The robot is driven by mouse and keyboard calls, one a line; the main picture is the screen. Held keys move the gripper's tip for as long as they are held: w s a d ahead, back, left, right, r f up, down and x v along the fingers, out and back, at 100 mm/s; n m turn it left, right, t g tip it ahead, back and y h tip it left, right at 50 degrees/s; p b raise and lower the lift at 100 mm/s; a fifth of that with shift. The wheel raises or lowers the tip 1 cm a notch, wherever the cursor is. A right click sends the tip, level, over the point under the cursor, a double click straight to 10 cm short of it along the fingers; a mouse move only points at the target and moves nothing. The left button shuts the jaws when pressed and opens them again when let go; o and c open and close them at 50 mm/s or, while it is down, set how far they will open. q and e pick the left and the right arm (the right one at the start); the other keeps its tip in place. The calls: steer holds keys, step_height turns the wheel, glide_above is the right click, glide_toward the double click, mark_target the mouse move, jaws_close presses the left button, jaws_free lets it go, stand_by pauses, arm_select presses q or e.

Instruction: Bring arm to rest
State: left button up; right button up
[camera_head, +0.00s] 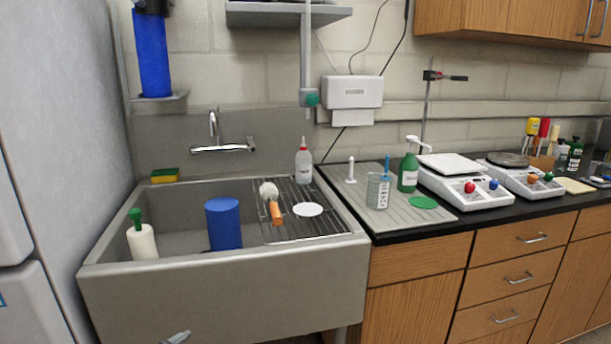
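A small grey tip (178,338) shows at the bottom edge, left of centre, in front of the sink's front wall. It looks like the end of my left gripper, but too little shows to tell whether it is open or shut. Nothing is seen held at it. The rest of that arm is below the picture. My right gripper and arm are not in view.
The grey sink (225,290) holds a blue cylinder (223,222) and a white bottle (142,240). A brush (273,203) and a white disc (308,209) lie on its rack. The black counter (440,231) bears balances and a green bottle (408,172).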

arm_select(q)
steer(key=s+f+n+g, duration=0.1)
steer(key=s+f, duration=0.5)
steer(key=s, duration=0.6)
steer(key=s+d+f+n, duration=0.1)
steer(key=s+f+n, duration=0.3)
steer(key=s, duration=0.9)
step_height(320, 180, down, 2)
steer(key=shift+d+f+n+g, duration=0.2)
steer(key=shift+d+n+g, duration=0.1)
steer(key=shift+g, duration=0.1)
steer(key=shift+c, duration=0.3)
steer(key=c, duration=0.4)
steer(key=shift+o, duration=0.2)
steer(key=shift+w, duration=0.1)
